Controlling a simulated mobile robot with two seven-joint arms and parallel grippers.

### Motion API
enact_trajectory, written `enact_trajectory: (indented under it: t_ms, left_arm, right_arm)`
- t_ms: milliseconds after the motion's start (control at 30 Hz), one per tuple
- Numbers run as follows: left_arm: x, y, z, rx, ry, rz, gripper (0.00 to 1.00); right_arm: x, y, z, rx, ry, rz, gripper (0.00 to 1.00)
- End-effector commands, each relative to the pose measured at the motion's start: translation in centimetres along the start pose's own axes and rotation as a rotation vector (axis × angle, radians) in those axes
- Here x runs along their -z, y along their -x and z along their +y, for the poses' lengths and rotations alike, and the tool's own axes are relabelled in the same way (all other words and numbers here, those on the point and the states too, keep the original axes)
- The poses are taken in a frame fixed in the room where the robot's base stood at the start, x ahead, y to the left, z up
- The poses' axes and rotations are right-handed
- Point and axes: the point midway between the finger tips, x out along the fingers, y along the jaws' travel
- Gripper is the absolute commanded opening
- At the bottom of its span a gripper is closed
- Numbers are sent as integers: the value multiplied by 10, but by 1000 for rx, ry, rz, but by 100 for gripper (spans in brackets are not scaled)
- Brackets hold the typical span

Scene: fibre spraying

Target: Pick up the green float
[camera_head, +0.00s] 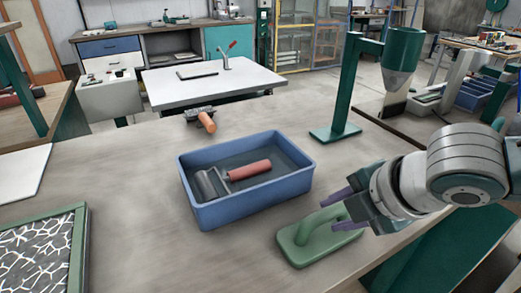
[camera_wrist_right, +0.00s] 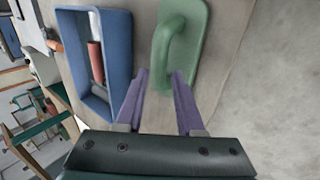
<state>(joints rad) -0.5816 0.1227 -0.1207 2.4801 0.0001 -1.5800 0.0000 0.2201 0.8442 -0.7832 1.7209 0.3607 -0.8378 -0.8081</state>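The green float (camera_head: 292,251) lies flat on the workbench, in front of the blue tray, with its raised loop handle facing up. My right gripper (camera_head: 334,210) is at the float's right side, with its two purple fingers spread and nothing held. In the right wrist view the open fingers (camera_wrist_right: 160,76) point at the float (camera_wrist_right: 190,60). The near end of its handle lies just ahead of the gap between the fingertips. I cannot tell whether a finger touches it. My left gripper is not in view.
The blue tray (camera_head: 234,213) holds a roller with a red handle (camera_head: 250,170). A brush with an orange handle (camera_head: 207,122) lies behind it. A green stand (camera_head: 346,85) with a funnel rises at the back right. A framed cracked panel (camera_head: 40,250) lies at left.

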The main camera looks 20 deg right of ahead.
Motion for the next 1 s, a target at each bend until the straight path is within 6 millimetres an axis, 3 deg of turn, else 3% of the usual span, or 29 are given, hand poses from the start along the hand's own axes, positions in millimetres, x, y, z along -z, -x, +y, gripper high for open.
enact_trajectory:
  t_ms: [333, 667, 1000]
  left_arm:
    - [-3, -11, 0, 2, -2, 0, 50]
    - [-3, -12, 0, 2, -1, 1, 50]
    - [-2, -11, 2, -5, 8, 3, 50]
  right_arm:
    - [-2, -44, 1, -1, -1, 1, 37]
    - [-2, -50, 2, -1, 2, 1, 37]
    - [-3, -50, 2, -1, 2, 0, 1]
